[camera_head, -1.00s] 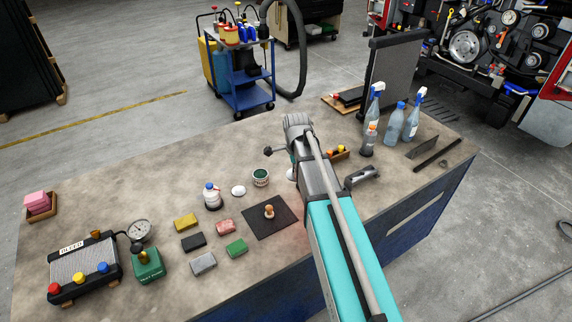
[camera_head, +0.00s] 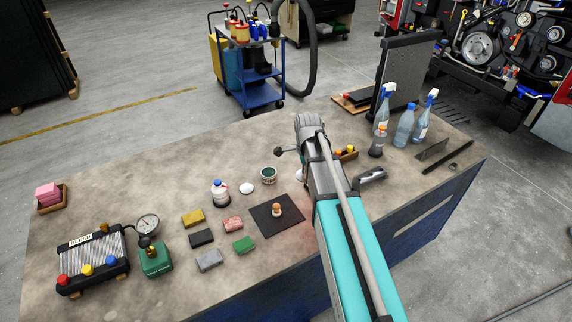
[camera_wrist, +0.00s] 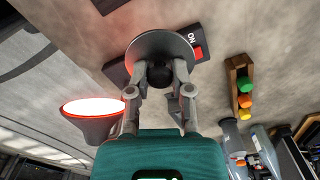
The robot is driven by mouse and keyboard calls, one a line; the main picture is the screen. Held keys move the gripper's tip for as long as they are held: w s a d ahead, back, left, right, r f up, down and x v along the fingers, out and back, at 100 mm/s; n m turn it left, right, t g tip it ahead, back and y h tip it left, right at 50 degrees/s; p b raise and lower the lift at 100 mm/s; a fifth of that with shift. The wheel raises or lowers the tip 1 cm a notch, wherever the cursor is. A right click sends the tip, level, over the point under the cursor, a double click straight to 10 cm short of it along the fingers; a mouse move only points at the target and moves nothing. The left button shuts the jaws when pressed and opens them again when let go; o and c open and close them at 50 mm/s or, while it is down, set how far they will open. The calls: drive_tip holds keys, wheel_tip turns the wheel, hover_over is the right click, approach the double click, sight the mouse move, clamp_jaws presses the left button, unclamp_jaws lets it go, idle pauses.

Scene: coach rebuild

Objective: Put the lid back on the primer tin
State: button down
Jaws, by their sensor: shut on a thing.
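My gripper (camera_wrist: 160,82) is shut on the black knob of a round grey disc (camera_wrist: 150,46), which looks like the lid.
In the wrist view a dark block with a red switch (camera_wrist: 198,52) shows behind the disc. A flared fixture (camera_wrist: 94,118) with a glowing face is to the left. A wooden ball tray (camera_head: 347,155) is right of my arm.

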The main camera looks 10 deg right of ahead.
wheel_tip(320, 180, down, 2)
drive_tip(key=shift+w+b, duration=0.1)
drive_tip(key=shift+b, duration=0.6)
